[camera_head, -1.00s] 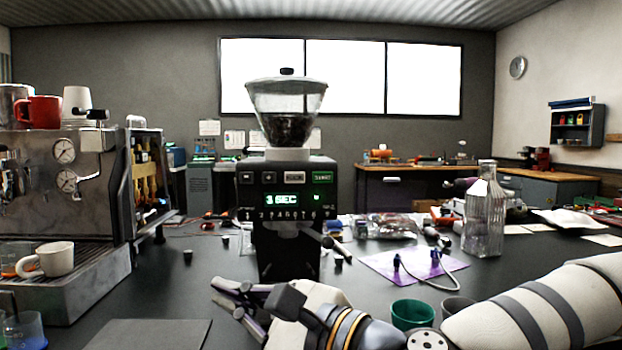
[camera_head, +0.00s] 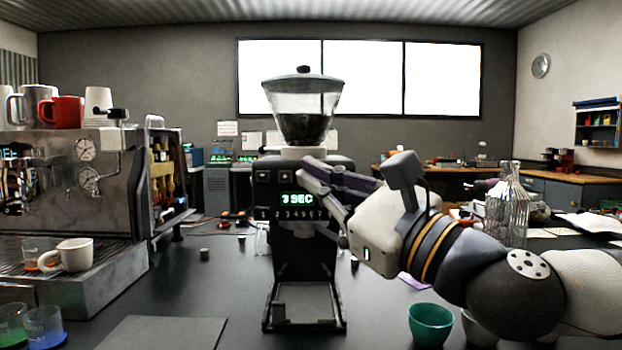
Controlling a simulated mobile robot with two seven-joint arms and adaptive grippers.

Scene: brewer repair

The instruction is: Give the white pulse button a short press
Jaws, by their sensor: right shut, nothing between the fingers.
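The black coffee grinder (camera_head: 300,255) stands in the middle of the table with a clear bean hopper (camera_head: 302,100) on top. Its front panel has a row of buttons above a lit green display (camera_head: 297,199) that reads "3 SEC". My right gripper (camera_head: 308,174) is shut and empty, reaching in from the right with its fingertips at the button row. The fingers cover the spot of the white pulse button, which is hidden. The green button to its right is hidden too. I cannot tell whether the fingertips touch the panel. My left gripper is not in view.
An espresso machine (camera_head: 75,170) with cups on it stands at the left. A green cup (camera_head: 430,325) is below my right arm, and a glass bottle (camera_head: 508,205) stands behind it. The table left of the grinder is mostly clear.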

